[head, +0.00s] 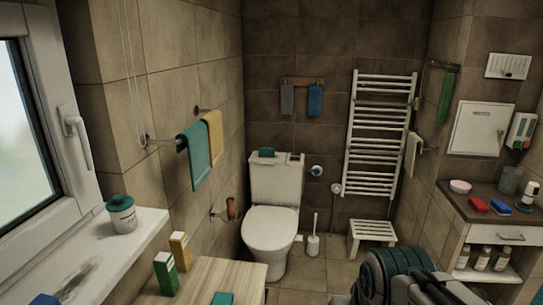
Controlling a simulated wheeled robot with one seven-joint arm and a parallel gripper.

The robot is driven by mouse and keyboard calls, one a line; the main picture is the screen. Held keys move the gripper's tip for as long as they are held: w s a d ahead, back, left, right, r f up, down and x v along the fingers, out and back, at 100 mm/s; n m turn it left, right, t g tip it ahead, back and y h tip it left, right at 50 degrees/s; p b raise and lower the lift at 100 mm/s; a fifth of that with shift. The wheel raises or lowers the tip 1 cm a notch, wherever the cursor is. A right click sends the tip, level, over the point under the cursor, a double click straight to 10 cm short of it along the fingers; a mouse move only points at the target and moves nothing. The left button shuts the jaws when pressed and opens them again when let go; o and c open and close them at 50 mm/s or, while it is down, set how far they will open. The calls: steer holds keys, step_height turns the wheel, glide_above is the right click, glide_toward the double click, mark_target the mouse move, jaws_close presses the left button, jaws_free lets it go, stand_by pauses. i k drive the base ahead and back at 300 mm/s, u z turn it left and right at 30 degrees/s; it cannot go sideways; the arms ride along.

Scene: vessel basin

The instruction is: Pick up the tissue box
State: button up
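No box is plainly marked as the tissue box in the head view. A small teal object (266,152) lies on the toilet tank lid. A green-and-white upright box (166,273) and a yellow-and-white upright box (180,251) stand on the light wooden top (215,275) at the lower left. A flat teal item (222,298) on that top is cut off by the bottom edge. I cannot tell which of these is the tissue box. Part of my arm shows at the bottom right, apart from these objects. My gripper's fingers are not visible.
A white toilet (270,230) stands at the back, with a brush (313,240) and a white stool (372,235) beside it. A counter (480,212) at right holds a pink bowl, red and blue items and bottles. A teal-lidded jar (121,214) sits on the windowsill.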

mark_target(264, 152)
steer(key=z, duration=0.55)
steer(key=i, duration=3.1)
steer(key=u, duration=1.1)
steer(key=i, duration=0.85)
steer(key=u, duration=0.3)
